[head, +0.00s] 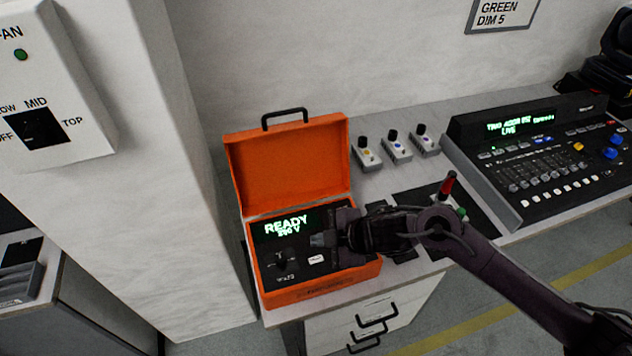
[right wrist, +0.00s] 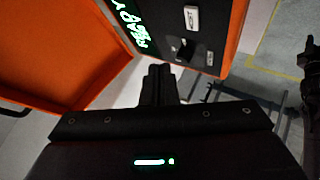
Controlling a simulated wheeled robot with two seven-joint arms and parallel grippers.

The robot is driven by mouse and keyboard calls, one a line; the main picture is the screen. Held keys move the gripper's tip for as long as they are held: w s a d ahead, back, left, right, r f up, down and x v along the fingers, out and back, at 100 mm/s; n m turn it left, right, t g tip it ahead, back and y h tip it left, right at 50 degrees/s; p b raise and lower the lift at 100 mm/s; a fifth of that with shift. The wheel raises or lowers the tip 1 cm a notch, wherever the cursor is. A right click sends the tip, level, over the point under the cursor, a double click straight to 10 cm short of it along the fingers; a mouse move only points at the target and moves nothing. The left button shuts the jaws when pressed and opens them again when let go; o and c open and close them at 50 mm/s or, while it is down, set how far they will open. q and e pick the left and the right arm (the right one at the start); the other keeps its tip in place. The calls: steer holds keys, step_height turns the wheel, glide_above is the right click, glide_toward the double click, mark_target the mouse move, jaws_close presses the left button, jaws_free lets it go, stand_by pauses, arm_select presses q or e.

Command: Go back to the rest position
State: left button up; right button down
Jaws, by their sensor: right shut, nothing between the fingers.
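My right gripper (head: 322,240) reaches in from the right in the head view. Its fingers are over the panel of an open orange case (head: 288,178), just right of a black knob (head: 284,260). In the right wrist view my shut, empty fingers (right wrist: 160,70) point toward the orange case (right wrist: 70,45) and its black panel. I cannot tell whether the fingertips touch the panel. The case display reads "READY" with a voltage line below. My left gripper is not in view.
A lighting console (head: 540,160) sits at the right on the bench. A red-handled part (head: 447,187) stands close behind my right wrist. A white pillar (head: 165,150) with a fan control box (head: 45,90) rises at the left.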

steer(key=shift+a, duration=0.1)
step_height(320, 180, up, 5)
steer(key=s+d+m+t+h, duration=0.2)
steer(key=m+t+h, duration=0.15)
steer(key=m, duration=0.55)
steer(key=s+d+f+m+g+h, duration=0.2)
steer(key=s+d+m, duration=0.3)
steer(key=s+d, duration=0.25)
steer(key=s+d+f+m+g+h, duration=0.25)
steer(key=s+d+m, duration=0.25)
steer(key=s+d, duration=0.3)
step_height(320, 180, down, 28)
steer(key=f+g+b, duration=0.1)
steer(key=s+d+f, duration=0.2)
steer(key=s+f, duration=0.8)
steer(key=s+d+f+g+b, duration=0.1)
steer(key=s+d+f, duration=0.1)
steer(key=s+f, duration=0.7)
steer(key=shift+s+d+f+g, duration=0.3)
steer(key=shift+s+f, duration=0.1)
steer(key=shift+f, duration=0.55)
